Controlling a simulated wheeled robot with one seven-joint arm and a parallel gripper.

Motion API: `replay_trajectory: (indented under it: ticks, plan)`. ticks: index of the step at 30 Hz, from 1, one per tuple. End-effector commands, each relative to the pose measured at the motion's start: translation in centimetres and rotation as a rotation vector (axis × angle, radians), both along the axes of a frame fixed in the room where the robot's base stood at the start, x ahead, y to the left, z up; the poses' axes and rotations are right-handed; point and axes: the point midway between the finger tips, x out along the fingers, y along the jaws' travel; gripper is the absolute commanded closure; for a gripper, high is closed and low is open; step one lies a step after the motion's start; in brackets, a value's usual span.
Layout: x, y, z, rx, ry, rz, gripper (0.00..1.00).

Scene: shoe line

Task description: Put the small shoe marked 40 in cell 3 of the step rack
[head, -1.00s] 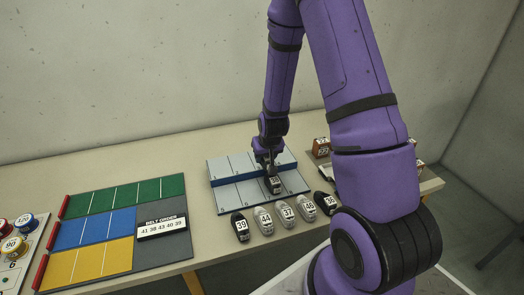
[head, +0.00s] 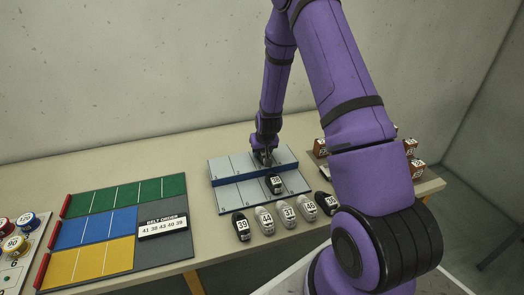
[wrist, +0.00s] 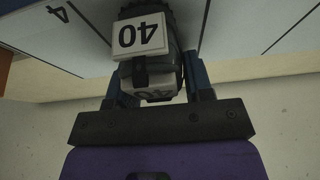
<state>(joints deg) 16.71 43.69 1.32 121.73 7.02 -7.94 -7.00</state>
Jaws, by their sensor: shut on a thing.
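The small shoe marked 40 (wrist: 143,34) is dark with white label plates and sits between my gripper's fingers in the wrist view. My gripper (head: 263,160) is shut on it over the back, upper row of the step rack (head: 228,197). In the head view the gripper mostly hides this shoe. The rack is light grey with a blue step face and thin cell lines. In the wrist view, a 4 is printed on the rack surface at upper left. I cannot tell whether the held shoe touches the rack.
A dark shoe marked 38 (head: 275,184) stands in the rack's front row. Several shoes stand before the rack, including 39 (head: 241,226) and 44 (head: 264,219). Brown blocks (head: 411,147) lie to the right. A coloured board with a belt order sign (head: 163,227) lies left.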

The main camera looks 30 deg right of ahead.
Motion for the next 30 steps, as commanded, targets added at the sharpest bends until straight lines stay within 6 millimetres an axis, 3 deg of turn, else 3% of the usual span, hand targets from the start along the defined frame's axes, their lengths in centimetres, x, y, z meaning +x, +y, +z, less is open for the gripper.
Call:
replay_trajectory:
  ticks: [8, 9, 12, 23, 30]
  plan:
    - [0.0, 0.0, -0.2, 0.000, 0.000, 0.000, 0.77]
    - [0.0, 0.0, -0.2, 0.000, 0.000, 0.000, 0.46]
    - [0.0, 0.0, -0.2, 0.000, 0.000, 0.000, 0.27]
    - [0.0, 0.0, 0.3, 0.000, -0.001, 0.000, 0.27]
    - [-1.2, 0.3, 3.2, -0.002, -0.003, 0.000, 0.27]
